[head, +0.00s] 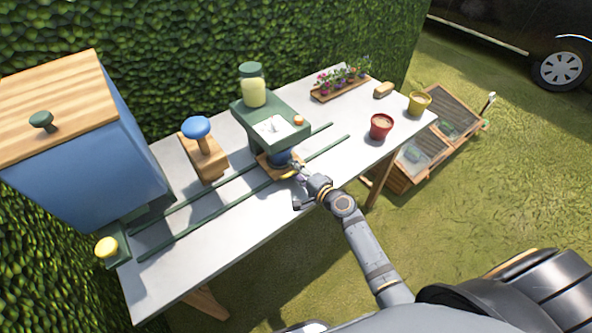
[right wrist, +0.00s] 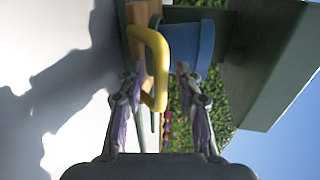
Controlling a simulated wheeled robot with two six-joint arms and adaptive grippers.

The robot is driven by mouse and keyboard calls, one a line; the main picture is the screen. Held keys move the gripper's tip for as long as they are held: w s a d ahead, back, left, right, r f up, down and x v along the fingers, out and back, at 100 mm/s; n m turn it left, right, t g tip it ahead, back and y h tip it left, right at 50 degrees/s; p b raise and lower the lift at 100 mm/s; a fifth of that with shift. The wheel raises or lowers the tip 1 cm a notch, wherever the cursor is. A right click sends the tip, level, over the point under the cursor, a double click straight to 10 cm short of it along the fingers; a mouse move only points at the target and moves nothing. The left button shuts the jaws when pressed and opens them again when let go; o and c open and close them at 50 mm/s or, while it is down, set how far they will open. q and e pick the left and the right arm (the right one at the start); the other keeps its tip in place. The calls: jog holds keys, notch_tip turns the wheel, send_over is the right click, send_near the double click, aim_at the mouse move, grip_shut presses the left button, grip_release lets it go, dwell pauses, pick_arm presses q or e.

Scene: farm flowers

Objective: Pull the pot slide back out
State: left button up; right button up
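The pot slide (head: 266,174) is a small wooden board on the green rails, mostly under the green dispenser stand. A blue pot (head: 281,158) stands on it, its top partly hidden by the stand. In the right wrist view, the slide's yellow handle (right wrist: 161,58) shows in front of the wooden edge (right wrist: 139,18) and the blue pot (right wrist: 197,45). My right gripper (head: 299,178) is at the slide's front right side. Its fingers (right wrist: 158,78) are spread, with part of the handle between them; I cannot tell whether they touch it. My left gripper is out of view.
The green stand (head: 268,122) carries a jar (head: 253,88) and overhangs the slide. A wooden block with a blue knob (head: 196,127) and a large blue box (head: 85,150) stand to the left. A red pot (head: 381,126) stands right. The table's front is clear.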

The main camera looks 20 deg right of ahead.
jog(key=shift+c, duration=0.5)
grip_shut()
jog(key=shift+w+d+f+b, duration=0.25)
jog(key=shift+d+b, duration=0.1)
jog(key=shift+d, duration=0.1)
jog(key=w+d+b, duration=0.2)
jog(key=d+b, duration=0.2)
jog(key=d, duration=0.2)
jog(key=w+d+b, duration=0.2)
jog(key=d+b, duration=0.3)
jog(key=d, duration=0.1)
jog(key=w+d+b, duration=0.2)
jog(key=d+b, duration=0.2)
jog(key=d, duration=0.2)
jog(key=shift+w+d+f, duration=0.15)
jog(key=shift+w+f, duration=0.1)
jog(key=shift+w, duration=0.05)
jog(key=shift+w+d+r+b, duration=0.1)
jog(key=shift+w+d+b, duration=0.05)
jog(key=shift+d+b, duration=0.3)
jog(key=shift+w+d+r+b, duration=0.1)
jog(key=shift+w+d+b, duration=0.05)
jog(key=shift+d+b, duration=0.2)
jog(key=shift+r, duration=0.15)
jog(key=shift+d, duration=0.1)
